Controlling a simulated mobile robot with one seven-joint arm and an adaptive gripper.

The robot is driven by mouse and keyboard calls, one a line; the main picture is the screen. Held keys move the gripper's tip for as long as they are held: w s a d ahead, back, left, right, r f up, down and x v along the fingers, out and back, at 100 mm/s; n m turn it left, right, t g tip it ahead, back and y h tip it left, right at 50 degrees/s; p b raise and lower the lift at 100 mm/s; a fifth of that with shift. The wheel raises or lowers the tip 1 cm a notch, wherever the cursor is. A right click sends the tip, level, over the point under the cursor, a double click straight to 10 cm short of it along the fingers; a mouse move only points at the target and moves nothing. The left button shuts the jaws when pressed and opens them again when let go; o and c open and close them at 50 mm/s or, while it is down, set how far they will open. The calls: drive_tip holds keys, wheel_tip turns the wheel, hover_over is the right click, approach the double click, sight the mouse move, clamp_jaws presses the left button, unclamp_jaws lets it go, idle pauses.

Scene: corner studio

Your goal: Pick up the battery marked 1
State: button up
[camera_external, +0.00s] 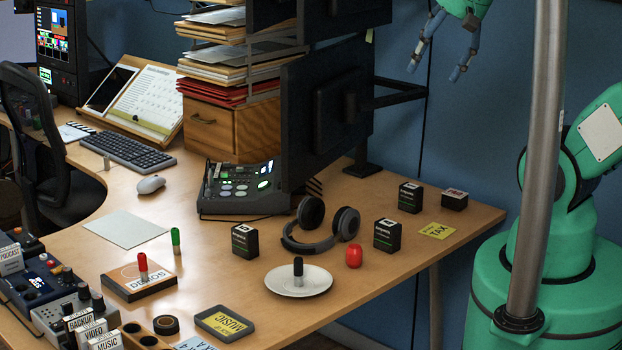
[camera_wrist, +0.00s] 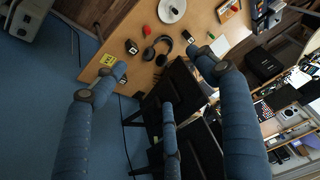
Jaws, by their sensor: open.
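My gripper (camera_external: 434,70) is open and empty, high at the top of the external view, beyond the desk's back right edge. In the wrist view my gripper (camera_wrist: 156,68) spreads its blue fingers above the desk. Several small black boxes with white markings could be the batteries. One box (camera_external: 245,241) stands left of the headphones, one box (camera_external: 388,235) to their right, and one box (camera_external: 410,197) farther back.
Black headphones (camera_external: 322,228), a red egg-shaped thing (camera_external: 354,256) and a white plate (camera_external: 277,283) with a dark cylinder (camera_external: 298,268) share the desk. A yellow note (camera_external: 437,231) lies at right. Monitors (camera_external: 330,110) and a control panel (camera_external: 238,196) stand behind. Some desk between them is bare.

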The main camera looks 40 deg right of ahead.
idle(0.3)
drive_tip(key=w+d+f, duration=0.2)
drive_tip(key=w+d, duration=0.1)
drive_tip(key=w, duration=0.5)
drive_tip(key=w+d+f, duration=0.2)
drive_tip(key=w+d, duration=0.2)
drive_tip(key=w, duration=0.3)
drive_tip(key=g, duration=0.1)
hover_over(416, 185)
drive_tip(key=s, duration=0.5)
wheel_tip(416, 185, down, 32)
drive_tip(key=shift+w+f, duration=0.15)
drive_tip(key=shift+b+x, duration=0.8)
drive_tip(key=shift+x, duration=3.5)
